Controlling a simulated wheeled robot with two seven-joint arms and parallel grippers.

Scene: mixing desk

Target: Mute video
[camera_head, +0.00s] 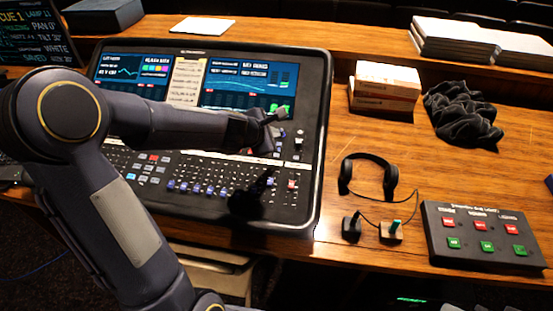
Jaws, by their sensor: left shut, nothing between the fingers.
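A black mixing desk (312,150) with screens, faders and lit buttons fills the left half of the wooden table. My left arm reaches across it from the left. My left gripper (272,118) is shut and empty, above the right part of the desk near its screen's lower edge. I cannot tell whether it touches the desk. A grey button box (470,255) stands at the front right, with a row of red buttons (480,226) and a row of green buttons (487,246). Its labels are too small to read surely. The gripper is well left of this box. My right gripper is not in view.
Headphones (368,162) lie between desk and box, with two small switch-like items (390,232) in front. Behind are stacked boxes (385,85), a dark cloth (462,115) and paper stacks (455,40). A monitor (40,30) stands far left.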

